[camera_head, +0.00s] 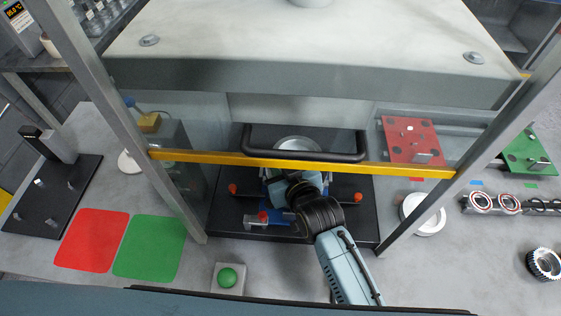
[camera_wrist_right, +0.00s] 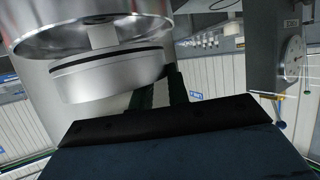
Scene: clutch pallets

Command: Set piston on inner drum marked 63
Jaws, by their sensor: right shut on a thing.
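My right gripper (camera_head: 285,182) reaches under the yellow bar into the press, and the arm partly hides it. In the right wrist view its dark fingers (camera_wrist_right: 164,92) are shut at the edge of a silver round piston (camera_wrist_right: 108,78) with a black band. The piston looks slightly tilted. Just above it in that view is a larger shiny metal cylinder (camera_wrist_right: 85,32) with an open rim and a central stem. I cannot tell whether they touch. A silver disc (camera_head: 297,146) shows behind the yellow bar in the head view. No 63 marking is readable. My left gripper is not in view.
The yellow bar (camera_head: 230,160) and grey posts (camera_head: 415,215) frame the narrow press opening. A black base (camera_head: 345,222) with red-tipped parts lies beneath. A red plate (camera_head: 412,140), white round part (camera_head: 422,213) and toothed ring (camera_head: 544,264) are at the right. A green button (camera_head: 227,278) stands in front.

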